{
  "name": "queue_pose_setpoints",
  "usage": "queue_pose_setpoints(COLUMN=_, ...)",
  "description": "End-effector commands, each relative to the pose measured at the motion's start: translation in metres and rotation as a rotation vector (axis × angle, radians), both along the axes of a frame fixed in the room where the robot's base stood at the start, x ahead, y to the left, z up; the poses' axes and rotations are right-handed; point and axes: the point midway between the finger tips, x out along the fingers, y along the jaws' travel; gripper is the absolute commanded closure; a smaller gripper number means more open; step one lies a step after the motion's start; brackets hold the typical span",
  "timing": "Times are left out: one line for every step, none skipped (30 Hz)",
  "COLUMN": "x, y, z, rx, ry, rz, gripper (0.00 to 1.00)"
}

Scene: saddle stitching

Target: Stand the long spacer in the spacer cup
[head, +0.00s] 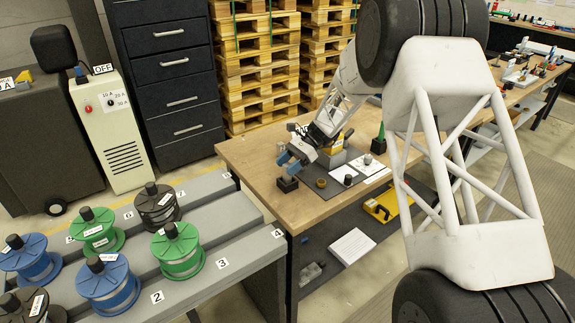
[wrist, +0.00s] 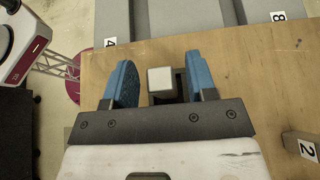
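My gripper (head: 291,156) is low over the near left corner of the wooden bench, with blue fingers. In the wrist view, its two fingers (wrist: 163,84) are apart, and a pale grey square-ended piece, apparently the long spacer (wrist: 160,79), lies between them with a gap on each side. In the head view the grey spacer (head: 284,171) looks upright below the fingers, its lower end at a small black cup (head: 287,184). The cup's inside is hidden. In the wrist view, a dark patch beside the spacer may be the cup (wrist: 181,85).
On the bench (head: 247,156), a brass-coloured ring (head: 321,183) and a dark mat with a white sheet (head: 374,176) lie right of the cup. A green cone (head: 380,140) stands farther back. A grey rack (head: 215,270) with several wire spools is at left.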

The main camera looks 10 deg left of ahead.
Motion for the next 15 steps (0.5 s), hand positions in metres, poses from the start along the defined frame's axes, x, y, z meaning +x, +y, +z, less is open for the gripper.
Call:
queue_pose_setpoints(x=-0.0001, y=-0.0001, z=-0.0002, rx=0.000, ry=0.000, rz=0.000, gripper=0.43)
queue_pose_setpoints(x=-0.0001, y=-0.0001, z=-0.0002, rx=0.000, ry=0.000, rz=0.000, gripper=0.43)
queue_pose_setpoints(x=-0.0001, y=-0.0001, z=-0.0002, rx=0.000, ry=0.000, rz=0.000, gripper=0.43)
queue_pose_setpoints(x=-0.0001, y=0.0000, z=-0.0003, rx=0.000, ry=0.000, rz=0.000, gripper=0.43)
queue_pose_setpoints(x=-0.0001, y=0.0000, z=-0.0003, rx=0.000, ry=0.000, rz=0.000, gripper=0.43)
queue_pose_setpoints(x=-0.0001, y=-0.0001, z=-0.0002, rx=0.000, ry=0.000, rz=0.000, gripper=0.43)
queue_pose_setpoints(x=-0.0002, y=-0.0001, z=-0.0006, rx=-0.001, ry=0.001, rz=0.000, gripper=0.43)
queue_pose_setpoints(x=-0.0002, y=-0.0001, z=-0.0006, rx=-0.001, ry=0.001, rz=0.000, gripper=0.43)
queue_pose_setpoints(x=0.0001, y=-0.0002, z=-0.0004, rx=-0.001, ry=0.001, rz=0.000, gripper=0.43)
queue_pose_setpoints(x=0.0003, y=-0.0005, z=-0.0002, rx=-0.001, ry=0.001, rz=0.000, gripper=0.43)
queue_pose_setpoints(x=0.0008, y=-0.0009, z=0.0001, rx=-0.001, ry=0.001, rz=0.000, gripper=0.43)
queue_pose_setpoints(x=0.0016, y=-0.0016, z=0.0007, rx=0.000, ry=0.000, rz=0.000, gripper=0.43)
queue_pose_setpoints(x=0.0024, y=-0.0024, z=0.0013, rx=0.000, ry=0.000, rz=0.000, gripper=0.43)
queue_pose_setpoints(x=0.0034, y=-0.0033, z=0.0020, rx=0.000, ry=0.000, rz=0.000, gripper=0.43)
queue_pose_setpoints(x=0.0051, y=-0.0049, z=0.0033, rx=0.000, ry=0.000, rz=-0.001, gripper=0.43)
